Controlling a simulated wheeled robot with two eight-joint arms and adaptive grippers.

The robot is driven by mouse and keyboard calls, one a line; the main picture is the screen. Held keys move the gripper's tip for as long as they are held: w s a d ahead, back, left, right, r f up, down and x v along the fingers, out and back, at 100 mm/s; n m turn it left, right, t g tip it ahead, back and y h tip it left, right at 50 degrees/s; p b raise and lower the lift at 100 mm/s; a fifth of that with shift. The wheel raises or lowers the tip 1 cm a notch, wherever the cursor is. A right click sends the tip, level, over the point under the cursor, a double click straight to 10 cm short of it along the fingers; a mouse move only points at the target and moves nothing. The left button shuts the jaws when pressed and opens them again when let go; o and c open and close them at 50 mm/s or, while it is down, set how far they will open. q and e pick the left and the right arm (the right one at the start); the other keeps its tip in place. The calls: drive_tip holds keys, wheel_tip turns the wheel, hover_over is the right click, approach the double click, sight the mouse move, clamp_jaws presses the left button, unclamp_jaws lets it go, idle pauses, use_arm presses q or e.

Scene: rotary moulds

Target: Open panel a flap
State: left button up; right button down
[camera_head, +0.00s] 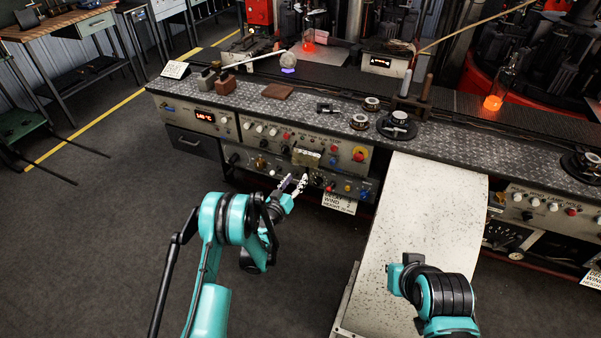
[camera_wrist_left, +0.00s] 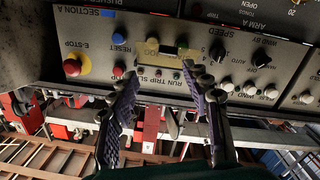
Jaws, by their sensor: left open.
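Panel A is the control panel on the bench front, with knobs, buttons and a yellow-ringed red stop button. A small yellowish flap (camera_head: 306,157) sits on its face, right of the middle. A yellowish piece that looks like this flap also shows in the left wrist view (camera_wrist_left: 166,48), where the panel appears upside down; I cannot tell how far it is tilted. My left gripper (camera_head: 293,185) is open and empty, just below and in front of the flap. Its two fingers (camera_wrist_left: 165,84) lie apart on either side below the yellowish piece; contact is not visible.
A pale speckled chute (camera_head: 430,205) slopes down from the bench to the right of the panel. My right arm is in front of it. A dark drawer (camera_head: 192,142) is at left. A white sign (camera_head: 339,203) hangs below the panel.

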sight(305, 159)
use_arm(q)
drive_tip(key=w+d+f+m+b, duration=0.1)
drive_tip(key=w+m, duration=0.2)
drive_tip(key=w, duration=0.4)
drive_tip(key=shift+d+f+m+t, duration=0.2)
drive_tip(key=shift+m+t, duration=0.1)
drive_tip(key=shift+t, duration=0.1)
clamp_jaws()
